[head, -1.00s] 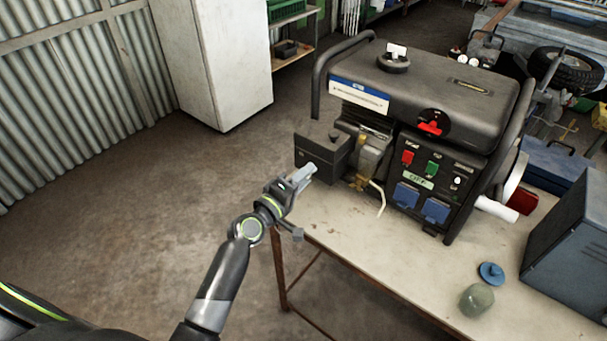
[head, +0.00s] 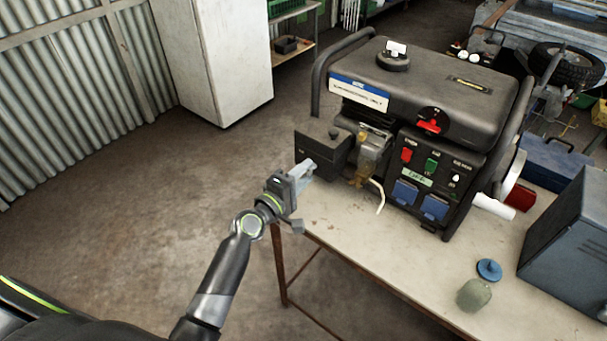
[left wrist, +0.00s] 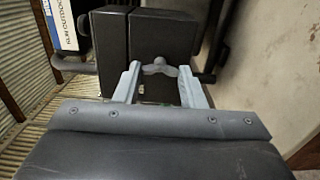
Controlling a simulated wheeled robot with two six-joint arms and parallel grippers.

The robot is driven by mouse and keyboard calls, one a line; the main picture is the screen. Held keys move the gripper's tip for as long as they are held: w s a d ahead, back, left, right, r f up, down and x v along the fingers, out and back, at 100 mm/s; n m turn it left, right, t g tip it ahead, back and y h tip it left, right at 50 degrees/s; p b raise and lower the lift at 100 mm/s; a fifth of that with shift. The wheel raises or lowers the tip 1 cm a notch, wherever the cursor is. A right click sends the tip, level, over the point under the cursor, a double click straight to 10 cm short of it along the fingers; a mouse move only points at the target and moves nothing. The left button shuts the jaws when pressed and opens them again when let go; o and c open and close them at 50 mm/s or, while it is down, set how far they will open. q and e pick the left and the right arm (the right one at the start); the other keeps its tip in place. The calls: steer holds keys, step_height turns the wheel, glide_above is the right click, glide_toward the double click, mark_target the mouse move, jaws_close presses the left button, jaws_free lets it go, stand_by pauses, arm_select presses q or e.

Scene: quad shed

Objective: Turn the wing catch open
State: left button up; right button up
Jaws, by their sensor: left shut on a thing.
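The wing catch (left wrist: 158,67) is a small grey winged piece on the face of a dark box (head: 321,150) at the left end of the generator (head: 425,90). In the left wrist view the box (left wrist: 160,30) has a seam between its two parts, near the catch. My left gripper (head: 306,168) reaches the box from the front left. Its two pale fingers stand on either side of the catch and are shut on its wings. In the head view the fingers hide the catch. My right gripper is in neither view.
The generator stands on a pale workbench (head: 400,260) with a glass jar (head: 474,295), a blue lid (head: 489,270) and a grey-blue metal case (head: 570,235). A white hose end hangs near the box. The floor left of the bench is clear.

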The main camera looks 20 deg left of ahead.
arm_select(q)
steer(key=o, duration=1)
steer(key=shift+s, duration=0.1)
steer(key=shift+b+v, duration=1.75)
steer(key=shift+v, duration=6.9)
